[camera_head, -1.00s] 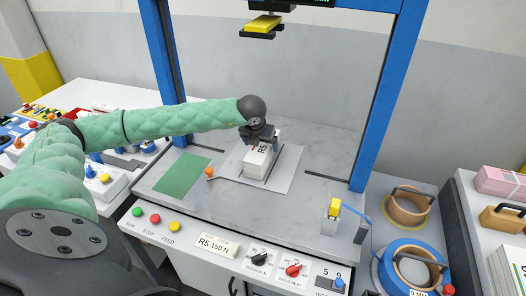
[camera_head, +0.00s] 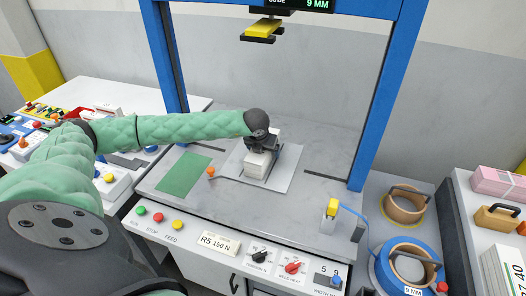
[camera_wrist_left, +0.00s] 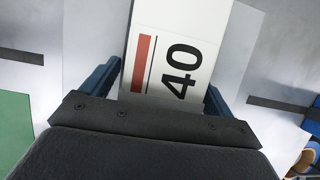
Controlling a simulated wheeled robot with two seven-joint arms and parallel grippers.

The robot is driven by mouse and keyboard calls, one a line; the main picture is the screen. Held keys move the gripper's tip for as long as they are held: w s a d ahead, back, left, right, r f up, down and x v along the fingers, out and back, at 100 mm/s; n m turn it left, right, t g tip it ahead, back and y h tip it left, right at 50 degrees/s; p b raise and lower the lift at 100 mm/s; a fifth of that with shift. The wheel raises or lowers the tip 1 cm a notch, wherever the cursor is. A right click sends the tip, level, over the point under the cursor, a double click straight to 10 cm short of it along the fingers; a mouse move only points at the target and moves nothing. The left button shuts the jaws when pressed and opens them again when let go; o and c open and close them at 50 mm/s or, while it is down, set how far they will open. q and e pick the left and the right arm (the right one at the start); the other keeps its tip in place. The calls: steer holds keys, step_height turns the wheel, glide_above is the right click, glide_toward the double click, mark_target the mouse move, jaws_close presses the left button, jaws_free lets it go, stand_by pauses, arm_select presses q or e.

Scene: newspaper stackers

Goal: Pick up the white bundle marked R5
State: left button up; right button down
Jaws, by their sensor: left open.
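The white bundle (camera_head: 257,168) stands on a pale plate (camera_head: 284,178) in the middle of the grey machine table. In the left wrist view the bundle (camera_wrist_left: 200,22) shows a red bar and "40"; the rest of its marking is out of frame or hidden, so I cannot read R5 there now. My left gripper (camera_head: 263,147) is right over the bundle, pointing down, and covers much of its top. In the left wrist view its open blue fingers (camera_wrist_left: 162,85) lie on either side of the bundle. I cannot tell whether they touch it. My right gripper is not in view.
Blue posts (camera_head: 376,95) frame the table, with a yellow-and-black head (camera_head: 263,30) above. A green mat (camera_head: 184,173) lies left of the plate. A yellow-topped device (camera_head: 331,215) stands front right. Tape rolls (camera_head: 405,207) and another white bundle (camera_head: 497,268) sit farther right.

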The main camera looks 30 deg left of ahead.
arm_select(q)
steer(key=c, duration=1.8)
steer(key=shift+w+r, duration=0.1)
jaws_close()
steer(key=shift+r, duration=0.15)
